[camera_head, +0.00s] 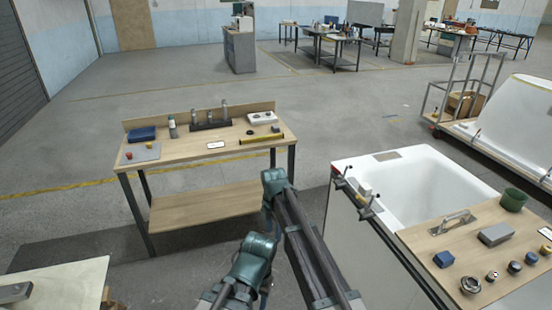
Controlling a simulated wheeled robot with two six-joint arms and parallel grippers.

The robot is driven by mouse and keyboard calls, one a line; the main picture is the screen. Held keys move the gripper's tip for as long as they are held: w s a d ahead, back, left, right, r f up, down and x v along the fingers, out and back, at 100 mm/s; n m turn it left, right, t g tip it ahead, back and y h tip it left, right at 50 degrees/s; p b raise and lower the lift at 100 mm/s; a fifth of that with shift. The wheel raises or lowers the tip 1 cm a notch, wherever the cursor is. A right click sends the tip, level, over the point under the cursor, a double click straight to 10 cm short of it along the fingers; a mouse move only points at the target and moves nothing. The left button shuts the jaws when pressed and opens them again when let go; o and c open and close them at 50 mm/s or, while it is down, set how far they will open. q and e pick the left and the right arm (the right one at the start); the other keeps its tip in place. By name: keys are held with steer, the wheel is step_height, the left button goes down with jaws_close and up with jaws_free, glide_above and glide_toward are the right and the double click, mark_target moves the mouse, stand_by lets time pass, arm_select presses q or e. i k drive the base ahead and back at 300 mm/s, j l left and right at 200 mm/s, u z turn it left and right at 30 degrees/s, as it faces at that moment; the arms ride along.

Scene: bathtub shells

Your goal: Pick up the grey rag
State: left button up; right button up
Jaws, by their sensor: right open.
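A grey folded item (496,234), most likely the grey rag, lies on the wooden board (415,236) across the white bathtub (400,170). My right gripper (359,189) is at the tub's near left rim, its fingers apart and empty. It is to the left of the grey item and clear of it. My arm with teal joints rises at the bottom middle, between the workbench and the tub. My left gripper is not in view.
A workbench (225,150) with tools stands at left. A cart (465,100) is at the far right. The floor behind the bench is clear.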

mark_target(275, 129)
steer(key=i+j+z, duration=0.15)
steer(key=i+j, duration=0.25)
steer(key=i, duration=0.5)
steer(key=i+j+z, duration=0.15)
steer(key=i+j, duration=0.3)
steer(key=i, duration=0.45)
steer(key=i+j+z, duration=0.15)
steer(key=i+j, duration=0.45)
steer(key=i, duration=0.25)
steer(key=i+j+z, duration=0.15)
steer(key=i+j, duration=0.55)
steer(key=i, duration=0.15)
